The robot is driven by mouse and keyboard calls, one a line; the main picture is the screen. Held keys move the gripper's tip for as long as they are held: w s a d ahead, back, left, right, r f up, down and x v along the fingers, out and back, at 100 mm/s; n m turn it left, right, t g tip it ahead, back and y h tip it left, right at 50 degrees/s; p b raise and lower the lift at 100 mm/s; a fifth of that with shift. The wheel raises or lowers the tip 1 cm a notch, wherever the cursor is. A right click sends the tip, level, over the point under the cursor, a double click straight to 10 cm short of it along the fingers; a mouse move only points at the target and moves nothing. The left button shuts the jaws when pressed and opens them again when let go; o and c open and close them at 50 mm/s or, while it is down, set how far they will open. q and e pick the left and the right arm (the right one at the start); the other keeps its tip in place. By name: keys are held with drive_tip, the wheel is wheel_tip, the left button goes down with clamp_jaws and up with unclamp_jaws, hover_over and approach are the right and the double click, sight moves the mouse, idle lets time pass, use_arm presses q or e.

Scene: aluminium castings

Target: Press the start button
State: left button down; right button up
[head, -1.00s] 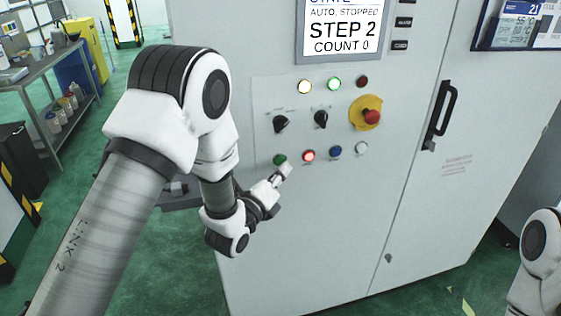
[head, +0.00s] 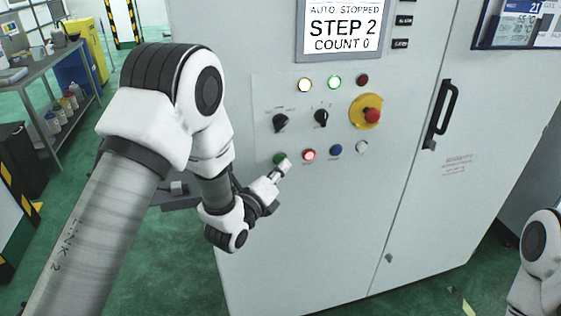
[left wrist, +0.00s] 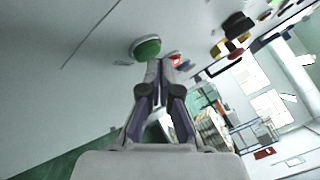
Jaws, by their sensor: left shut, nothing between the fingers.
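The green button (head: 280,158), which looks like the start button, is at the left end of the lower button row on the grey cabinet door. My left gripper (head: 284,166) is shut and empty, its tips just below and right of that button in the head view. In the left wrist view the green button (left wrist: 147,48) stands just beyond the shut fingertips (left wrist: 160,62). I cannot tell whether they touch it. My right gripper is out of view; only part of my right arm shows at the lower right.
To the right in the row are a lit red button (head: 309,155), a blue button (head: 336,150) and a white button (head: 361,147). A red emergency stop (head: 372,116) on yellow and two black selector knobs sit above. The screen (head: 341,27) reads AUTO, STOPPED, STEP 2, COUNT 0.

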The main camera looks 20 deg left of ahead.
use_arm(q)
drive_tip(key=shift+w+a+r, duration=0.1)
drive_tip(key=shift+w+a, duration=0.1)
drive_tip(key=shift+w, duration=0.15)
idle(0.7)
drive_tip(key=shift+s+b, duration=0.1)
drive_tip(key=shift+b, duration=0.2)
drive_tip(key=shift+s+d, duration=0.45)
drive_tip(key=shift+s, duration=0.2)
drive_tip(key=s+d, duration=0.1)
drive_tip(key=s, duration=0.1)
drive_tip(key=s+d+b, duration=0.1)
drive_tip(key=s, duration=0.1)
drive_tip(key=shift+d+b, duration=0.3)
drive_tip(key=shift+d, duration=0.1)
idle(0.5)
